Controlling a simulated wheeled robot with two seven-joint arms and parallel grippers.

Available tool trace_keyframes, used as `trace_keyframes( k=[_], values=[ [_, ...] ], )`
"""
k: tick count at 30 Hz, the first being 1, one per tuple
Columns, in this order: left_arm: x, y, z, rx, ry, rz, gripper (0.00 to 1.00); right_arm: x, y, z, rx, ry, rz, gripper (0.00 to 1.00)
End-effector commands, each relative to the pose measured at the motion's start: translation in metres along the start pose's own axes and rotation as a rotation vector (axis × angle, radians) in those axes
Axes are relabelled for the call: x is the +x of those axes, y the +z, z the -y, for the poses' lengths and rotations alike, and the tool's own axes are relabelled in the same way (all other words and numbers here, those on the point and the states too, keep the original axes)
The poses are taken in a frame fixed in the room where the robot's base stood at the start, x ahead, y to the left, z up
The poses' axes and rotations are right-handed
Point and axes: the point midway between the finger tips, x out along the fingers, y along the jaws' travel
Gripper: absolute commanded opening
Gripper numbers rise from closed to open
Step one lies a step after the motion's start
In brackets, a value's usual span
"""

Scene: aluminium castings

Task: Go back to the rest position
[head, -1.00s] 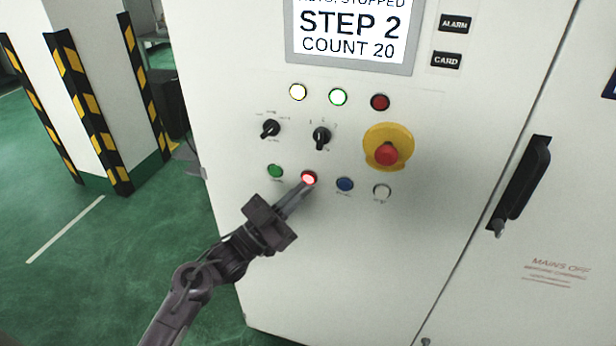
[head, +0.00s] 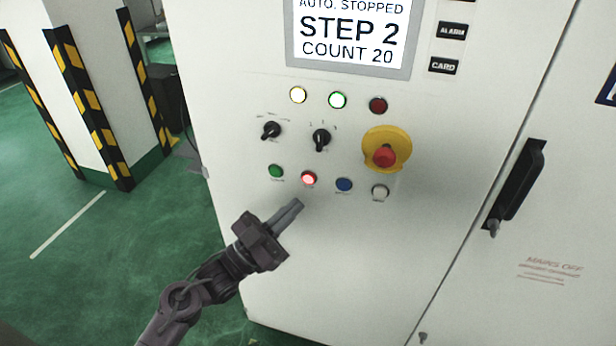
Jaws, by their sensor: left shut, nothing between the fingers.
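My left gripper (head: 293,208) is shut and empty in the head view, in front of the lower part of the cabinet's control panel. Its fingertips point up and right, a little below the lit red button (head: 309,178) and apart from it in the picture. My right gripper is not in view. The white control cabinet (head: 300,255) fills the middle and right. Its screen (head: 348,35) reads "AUTO. STOPPED", "STEP 2", "COUNT 20".
A green button (head: 275,171), blue button (head: 344,185) and white button (head: 380,192) flank the red one. A red emergency stop (head: 385,155) on yellow protrudes above right. A black door handle (head: 520,185) juts out at right. A striped pillar (head: 88,100) stands left; green floor between is clear.

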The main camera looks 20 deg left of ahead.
Motion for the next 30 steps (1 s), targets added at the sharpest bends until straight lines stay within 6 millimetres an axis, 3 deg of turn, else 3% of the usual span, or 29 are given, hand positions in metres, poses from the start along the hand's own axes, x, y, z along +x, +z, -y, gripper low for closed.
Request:
trace_keyframes(
  k=[17,20,23,26,30],
  values=[
    [0.0,0.0,0.0,0.0,0.0,0.0,0.0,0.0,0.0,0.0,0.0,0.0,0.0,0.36],
    [-0.003,0.01,0.001,-0.007,-0.011,0.023,0.0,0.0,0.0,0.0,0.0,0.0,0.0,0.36],
    [-0.017,0.044,0.003,-0.028,-0.05,0.107,0.0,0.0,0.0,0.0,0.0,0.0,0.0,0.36],
    [-0.045,0.101,0.003,-0.066,-0.112,0.254,0.0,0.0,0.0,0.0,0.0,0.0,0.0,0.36],
    [-0.106,0.189,-0.01,-0.128,-0.198,0.507,0.0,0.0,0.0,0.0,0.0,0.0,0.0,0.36]
  ],
)
